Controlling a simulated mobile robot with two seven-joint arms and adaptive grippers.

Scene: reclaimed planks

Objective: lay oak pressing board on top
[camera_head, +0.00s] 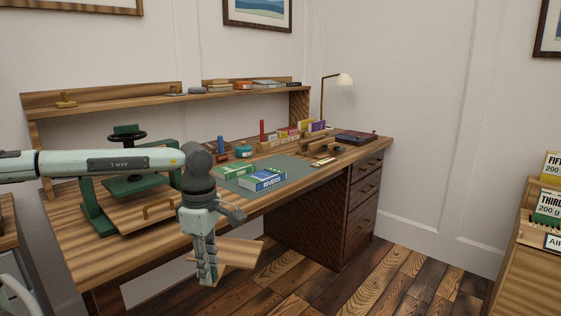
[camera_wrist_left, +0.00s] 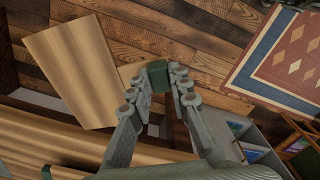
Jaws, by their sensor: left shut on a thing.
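My left gripper (camera_head: 207,272) points down in front of the desk's front edge. The oak pressing board (camera_head: 238,252), a pale flat wooden panel, hangs beside its fingertips, clear of the floor. In the left wrist view the board (camera_wrist_left: 72,70) lies left of the fingers. My left gripper (camera_wrist_left: 158,78) is shut there on a small dark green block (camera_wrist_left: 157,73), which seems joined to the board; the exact joint is hidden. A green press (camera_head: 127,180) with a dark handwheel stands on the desk's left part. My right gripper is not in view.
On the desk (camera_head: 90,255), a brass-coloured handle (camera_head: 158,209) shows in front of the press. A patterned rug (camera_wrist_left: 280,60) and plank floor (camera_wrist_left: 190,30) show below.

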